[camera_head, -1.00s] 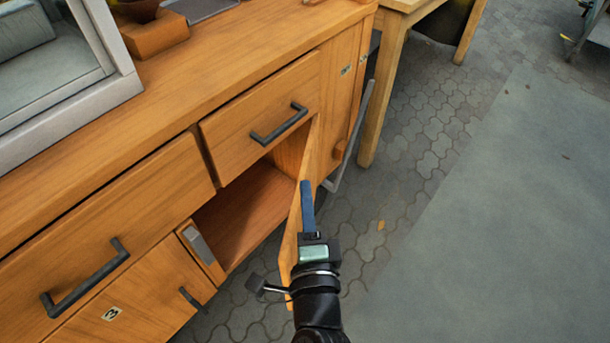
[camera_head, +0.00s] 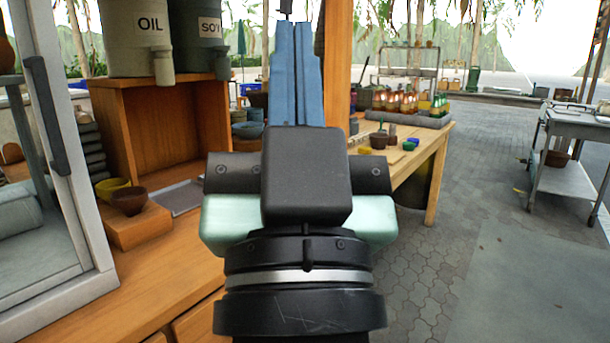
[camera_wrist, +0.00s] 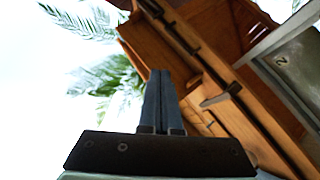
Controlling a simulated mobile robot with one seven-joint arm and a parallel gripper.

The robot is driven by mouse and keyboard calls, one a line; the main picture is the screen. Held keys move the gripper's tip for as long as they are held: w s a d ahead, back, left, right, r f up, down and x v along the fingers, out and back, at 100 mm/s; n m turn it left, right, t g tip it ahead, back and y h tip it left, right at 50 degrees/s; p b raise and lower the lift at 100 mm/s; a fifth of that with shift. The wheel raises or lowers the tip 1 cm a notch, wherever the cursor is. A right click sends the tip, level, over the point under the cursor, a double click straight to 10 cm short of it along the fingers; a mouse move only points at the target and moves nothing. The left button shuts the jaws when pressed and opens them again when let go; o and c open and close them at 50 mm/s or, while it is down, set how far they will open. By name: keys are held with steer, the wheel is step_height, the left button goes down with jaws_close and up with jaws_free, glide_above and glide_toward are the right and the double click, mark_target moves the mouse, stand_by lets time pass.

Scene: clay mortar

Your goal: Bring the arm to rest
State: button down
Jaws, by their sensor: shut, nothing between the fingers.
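My gripper (camera_head: 297,75) stands upright in the middle of the head view, raised in front of the wooden counter. Its blue fingers are together and nothing shows between them. In the wrist view the fingers (camera_wrist: 160,90) also lie side by side, pointing up against bright sky, palm leaves and wooden furniture. My wrist and gripper body hide part of the counter and what stands behind it.
The wooden counter (camera_head: 150,270) carries a glass-fronted case (camera_head: 60,160), a bowl on a block (camera_head: 130,200) and an oil container (camera_head: 135,40). A table with goods (camera_head: 430,150) is behind. A metal cart (camera_head: 575,150) stands right. Paved floor between is clear.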

step_height(320, 180, up, 37)
steer(key=s+h+p, duration=0.1)
steer(key=s+p, duration=0.1)
steer(key=p, duration=3.2)
steer(key=shift+s+d+r+t+p, duration=0.15)
steer(key=shift+d+r+t+p, duration=0.05)
steer(key=shift+d+t+p, duration=0.2)
